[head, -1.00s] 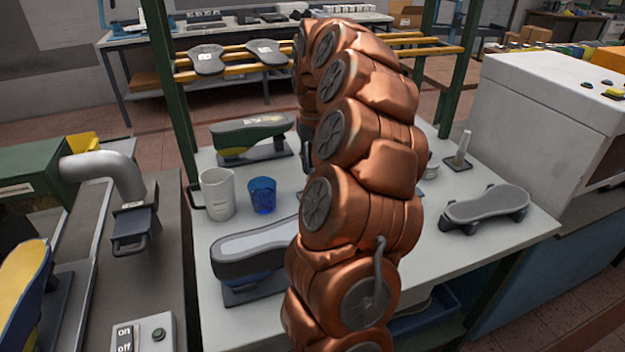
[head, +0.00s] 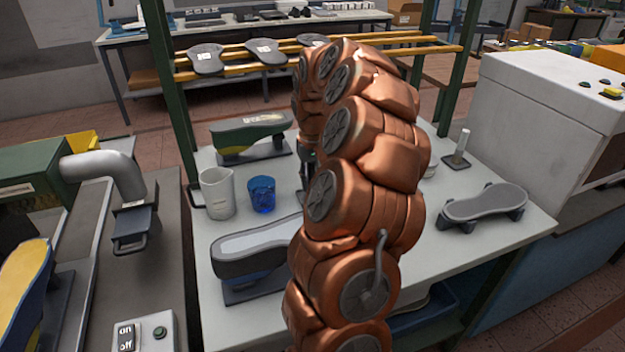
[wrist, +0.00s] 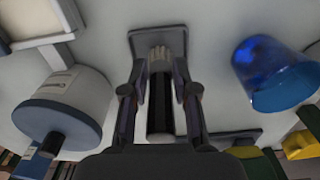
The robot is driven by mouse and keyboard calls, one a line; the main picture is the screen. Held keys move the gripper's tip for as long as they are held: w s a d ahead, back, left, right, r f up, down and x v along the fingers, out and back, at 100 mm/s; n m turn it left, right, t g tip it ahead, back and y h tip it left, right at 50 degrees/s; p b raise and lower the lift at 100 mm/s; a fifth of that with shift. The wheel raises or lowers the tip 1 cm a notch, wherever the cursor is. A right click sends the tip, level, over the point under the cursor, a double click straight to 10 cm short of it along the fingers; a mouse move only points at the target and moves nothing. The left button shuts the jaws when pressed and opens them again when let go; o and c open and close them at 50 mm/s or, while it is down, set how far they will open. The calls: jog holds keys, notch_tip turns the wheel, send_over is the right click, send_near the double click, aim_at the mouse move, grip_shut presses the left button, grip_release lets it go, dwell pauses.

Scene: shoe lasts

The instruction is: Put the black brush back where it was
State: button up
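The black brush (wrist: 160,105) shows in the middle of the wrist view, with a dark handle and pale bristles toward the top of the picture. My gripper (wrist: 160,75) has one finger on each side of it and appears closed on it; the exact contact is hard to see. The bristle end overlaps a dark, flat, square base (wrist: 145,40) on the table; whether they touch cannot be told. In the head view my copper arm hides the brush, that base and most of my gripper.
A blue cup (head: 262,195) stands near a white jug (head: 217,193), with shoe lasts (head: 250,137) around them. The cup (wrist: 272,75) is right of my gripper in the wrist view, and a pale round container (wrist: 70,105) is left. A post on a base (head: 459,150) stands right of my arm.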

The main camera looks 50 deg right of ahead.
jog(key=o, duration=0.3)
jog(key=shift+o, duration=0.2)
notch_tip(320, 180, up, 11)
jog(key=shift+r+b, duration=0.1)
jog(key=shift+b, duration=0.75)
jog(key=shift+r, duration=0.55)
